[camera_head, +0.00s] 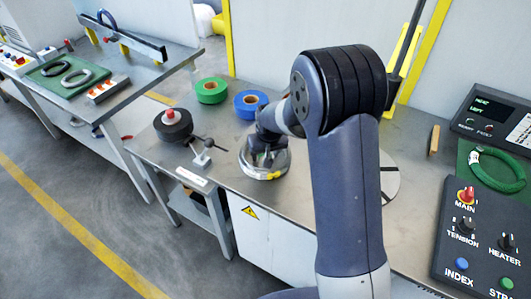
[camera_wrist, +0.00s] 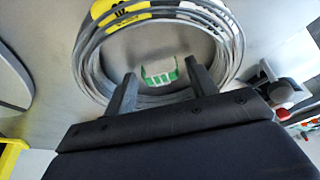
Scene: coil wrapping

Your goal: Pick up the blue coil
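My gripper (camera_head: 265,157) is at the silver-grey coil (camera_head: 265,173) on the near bench. In the wrist view the two fingers of my gripper (camera_wrist: 163,72) are spread apart, with their tips over the opening of the grey coil (camera_wrist: 90,70), which bears a yellow label. Nothing is clearly pinched between them; whether they touch the coil cannot be told. No coil on this bench looks clearly blue apart from a blue tape-like roll (camera_head: 251,102) behind my gripper. A dark bluish ring (camera_head: 106,19) stands at the back of the far-left table.
A green roll (camera_head: 211,91) stands beside the blue one. A black roll with a red knob (camera_head: 173,123) is left of my gripper. A green coil (camera_head: 492,170) and a control panel (camera_head: 478,248) are at right. The left table (camera_head: 150,70) holds two rings on a green mat (camera_head: 45,86).

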